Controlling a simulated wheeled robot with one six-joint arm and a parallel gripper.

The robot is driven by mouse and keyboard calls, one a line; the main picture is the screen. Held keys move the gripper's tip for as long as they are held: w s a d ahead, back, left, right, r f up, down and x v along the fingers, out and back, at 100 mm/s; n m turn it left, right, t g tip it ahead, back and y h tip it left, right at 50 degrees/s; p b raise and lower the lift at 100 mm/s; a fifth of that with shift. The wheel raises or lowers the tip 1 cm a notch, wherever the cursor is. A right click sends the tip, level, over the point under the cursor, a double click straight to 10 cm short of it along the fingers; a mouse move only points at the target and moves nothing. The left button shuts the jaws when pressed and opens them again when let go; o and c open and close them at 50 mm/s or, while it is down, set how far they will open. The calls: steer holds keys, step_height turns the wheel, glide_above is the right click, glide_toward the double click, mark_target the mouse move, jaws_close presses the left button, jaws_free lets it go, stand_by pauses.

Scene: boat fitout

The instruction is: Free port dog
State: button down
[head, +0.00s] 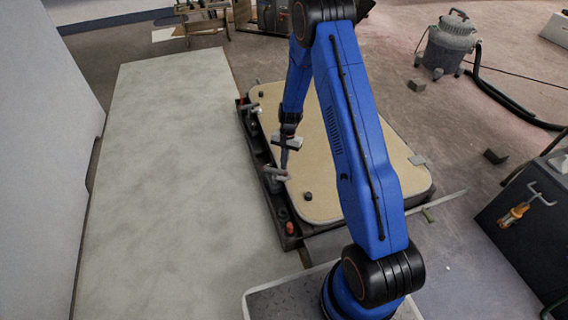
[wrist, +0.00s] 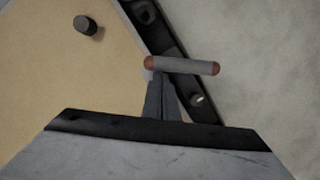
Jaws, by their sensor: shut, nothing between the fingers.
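A tan hatch panel (head: 320,165) with rounded corners lies in a dark frame (head: 268,188). A grey bar-shaped dog handle (head: 276,173) sits at the panel's left edge. In the wrist view the dog handle (wrist: 190,67) is a grey bar with reddish-brown ends, lying across the dark frame. My gripper (head: 284,165) points down at this handle, and its fingers are shut and empty. In the wrist view the fingertips (wrist: 158,78) meet or overlap the bar's left half; I cannot tell whether they touch. A second dog handle (head: 252,109) sits farther up the same edge.
Small black knobs (head: 308,196) stand on the panel, one also in the wrist view (wrist: 86,25). A pale flat surface (head: 165,180) lies clear to the left. A grey vacuum (head: 450,42) with a black hose is at the upper right. A dark box (head: 530,225) stands right.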

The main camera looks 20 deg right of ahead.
mark_target(284, 174)
steer(key=s+m, duration=0.1)
steer(key=m, duration=0.1)
steer(key=shift+s+m, duration=0.15)
steer(key=shift+m, duration=0.15)
steer(key=m, duration=0.1)
steer(key=s+m+t, duration=0.1)
steer(key=shift+a+m+y, duration=0.2)
steer(key=shift+m+y, duration=0.1)
steer(key=shift+y, duration=0.1)
steer(key=m, duration=0.1)
steer(key=s+m, duration=0.1)
steer(key=m, duration=0.1)
steer(key=shift+s+a+m+t, duration=0.15)
steer(key=shift+a+m+t, duration=0.15)
steer(key=shift+a+t, duration=0.1)
steer(key=shift+a, duration=0.15)
steer(key=shift+s+a, duration=0.1)
steer(key=shift+s, duration=0.05)
